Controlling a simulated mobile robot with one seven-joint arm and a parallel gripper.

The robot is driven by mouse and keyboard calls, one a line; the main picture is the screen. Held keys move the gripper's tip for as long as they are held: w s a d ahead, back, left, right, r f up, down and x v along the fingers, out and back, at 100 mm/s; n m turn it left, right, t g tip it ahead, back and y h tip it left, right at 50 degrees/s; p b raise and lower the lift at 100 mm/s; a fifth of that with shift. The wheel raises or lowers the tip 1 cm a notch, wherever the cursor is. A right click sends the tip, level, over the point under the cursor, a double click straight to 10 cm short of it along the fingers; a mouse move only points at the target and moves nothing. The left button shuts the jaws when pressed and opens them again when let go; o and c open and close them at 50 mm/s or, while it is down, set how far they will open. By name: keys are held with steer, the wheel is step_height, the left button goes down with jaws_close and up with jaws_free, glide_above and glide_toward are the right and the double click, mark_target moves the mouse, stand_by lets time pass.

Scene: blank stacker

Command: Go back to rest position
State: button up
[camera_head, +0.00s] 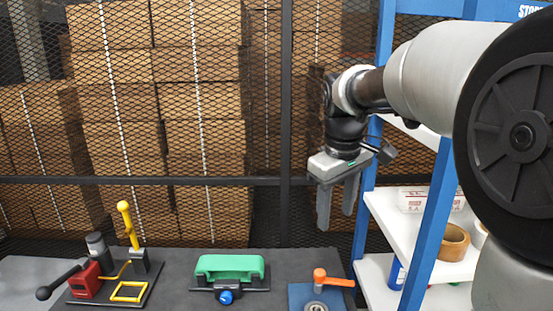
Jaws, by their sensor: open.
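My gripper (338,207) hangs at the right of centre, pointing down, with its two dark fingers apart and nothing between them. It is above the back right part of the dark grey table (180,276), clear of everything on it. My arm reaches in from the right edge of the picture.
On the table stand a red and black device with a yellow lever (127,224), a green block (230,267) with a blue knob, and a blue fixture with an orange handle (333,279). A blue shelf rack (428,228) stands at right. A mesh fence (170,130) closes the back.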

steer(key=s+f+m+t+p, duration=0.1)
steer(key=s+m, duration=0.5)
steer(key=s, duration=1.6)
steer(key=shift+d+f+m+t+y, duration=0.3)
steer(key=shift+f+t, duration=0.2)
steer(key=shift+t, duration=0.6)
